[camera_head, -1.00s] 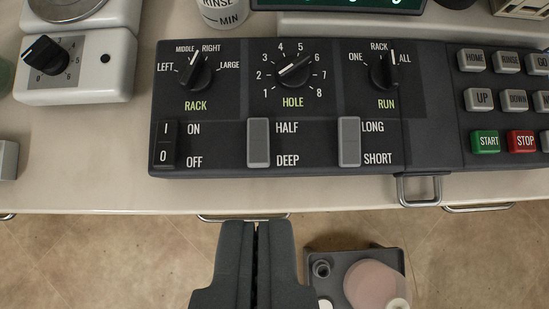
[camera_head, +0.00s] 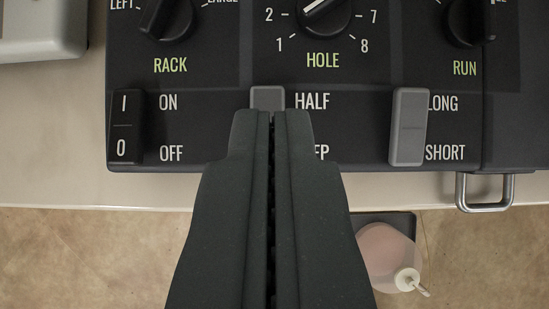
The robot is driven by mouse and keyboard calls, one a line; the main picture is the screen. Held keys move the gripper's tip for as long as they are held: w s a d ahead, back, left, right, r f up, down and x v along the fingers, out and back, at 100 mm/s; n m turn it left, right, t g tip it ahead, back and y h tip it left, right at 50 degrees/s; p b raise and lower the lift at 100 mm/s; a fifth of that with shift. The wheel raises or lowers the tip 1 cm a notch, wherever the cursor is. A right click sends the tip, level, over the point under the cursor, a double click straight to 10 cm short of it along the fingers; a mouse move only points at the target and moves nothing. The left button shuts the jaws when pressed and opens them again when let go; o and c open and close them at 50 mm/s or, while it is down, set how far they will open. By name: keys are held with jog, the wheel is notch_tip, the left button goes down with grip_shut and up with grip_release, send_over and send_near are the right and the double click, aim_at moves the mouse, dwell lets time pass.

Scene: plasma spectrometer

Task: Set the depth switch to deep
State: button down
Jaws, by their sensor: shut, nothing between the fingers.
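The depth switch (camera_head: 267,98) is a grey rocker on the black control panel, with the label HALF beside its upper end and DEEP beside its lower end. My gripper (camera_head: 271,114) is shut and empty. Its fingertips lie over the lower part of the switch in the picture and hide it, along with the start of the word DEEP. Only the upper end of the switch shows. I cannot tell whether the fingertips touch it or which way it is tilted.
The black ON/OFF rocker (camera_head: 124,127) is to the left and the grey LONG/SHORT rocker (camera_head: 408,127) to the right. The HOLE knob (camera_head: 322,12) is above. A metal handle (camera_head: 486,194) juts from the front edge at right. A pink-topped container (camera_head: 384,250) stands lower down.

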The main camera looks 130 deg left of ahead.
jog(key=shift+w+d+f, duration=0.15)
jog(key=shift+f, duration=0.25)
jog(key=shift+s+a+f+b, duration=0.15)
jog(key=shift+f, duration=0.8)
jog(key=shift+s+a+f+b, duration=0.1)
jog(key=shift+a+f+b, duration=0.05)
jog(key=shift+f, duration=0.8)
jog(key=shift+f+b, duration=0.4)
jog(key=shift+b, duration=0.3)
jog(key=shift+r+h, duration=0.15)
jog(key=shift+h, duration=0.15)
jog(key=shift+r, duration=0.1)
